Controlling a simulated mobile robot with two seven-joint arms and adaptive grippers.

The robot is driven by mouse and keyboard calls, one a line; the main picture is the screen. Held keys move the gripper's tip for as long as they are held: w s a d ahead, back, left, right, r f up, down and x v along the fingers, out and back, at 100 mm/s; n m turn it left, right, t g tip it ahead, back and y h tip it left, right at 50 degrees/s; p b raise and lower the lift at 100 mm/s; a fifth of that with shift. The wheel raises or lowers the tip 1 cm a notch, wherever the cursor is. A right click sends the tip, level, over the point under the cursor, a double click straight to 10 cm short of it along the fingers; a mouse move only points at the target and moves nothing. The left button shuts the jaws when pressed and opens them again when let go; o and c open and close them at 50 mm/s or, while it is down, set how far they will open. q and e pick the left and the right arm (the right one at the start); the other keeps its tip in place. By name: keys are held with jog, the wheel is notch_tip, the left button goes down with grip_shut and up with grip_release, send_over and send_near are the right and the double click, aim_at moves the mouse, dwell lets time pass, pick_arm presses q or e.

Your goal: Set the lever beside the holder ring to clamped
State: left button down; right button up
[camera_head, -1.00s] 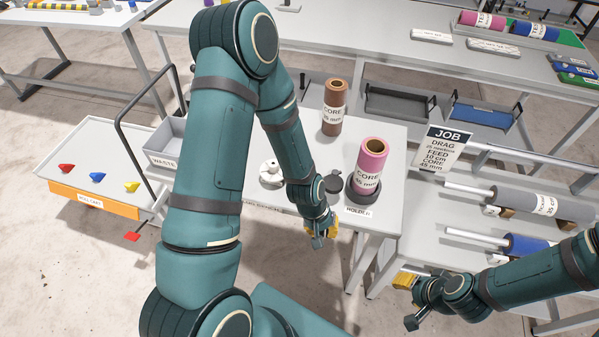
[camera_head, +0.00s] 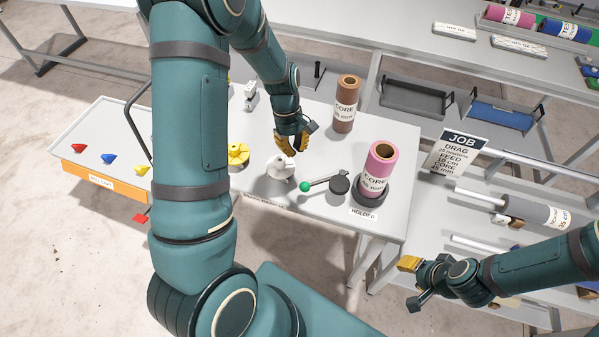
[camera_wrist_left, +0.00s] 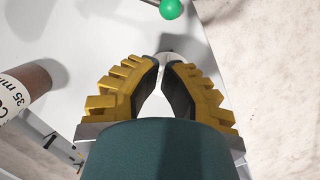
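The lever is a short grey arm with a green ball knob (camera_head: 304,187) and a round dark hub (camera_head: 340,185). It lies beside the dark holder ring (camera_head: 359,196), knob end pointing left, away from the ring. The ring holds an upright pink core (camera_head: 379,165). In the left wrist view the green knob (camera_wrist_left: 171,9) shows at the top edge. My left gripper (camera_head: 293,148) is above the table, behind and apart from the lever. Its yellow fingers (camera_wrist_left: 161,64) are empty, with a narrow gap between them. My right gripper (camera_head: 408,280) is off the table at lower right; its opening is unclear.
A white round piece (camera_head: 281,168) stands left of the knob, close below my left gripper. A brown core (camera_head: 346,103) stands behind the lever. A yellow knobbed piece (camera_head: 238,153) is further left. A JOB sign (camera_head: 455,150) stands right of the table.

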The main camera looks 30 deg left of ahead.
pick_arm(q)
jog(key=b+x, duration=0.1)
jog(key=x, duration=0.9)
jog(key=shift+d, duration=0.1)
pick_arm(e)
jog(key=shift+s+f, duration=0.1)
jog(key=shift+f, duration=0.6)
jog(key=shift+a, duration=0.1)
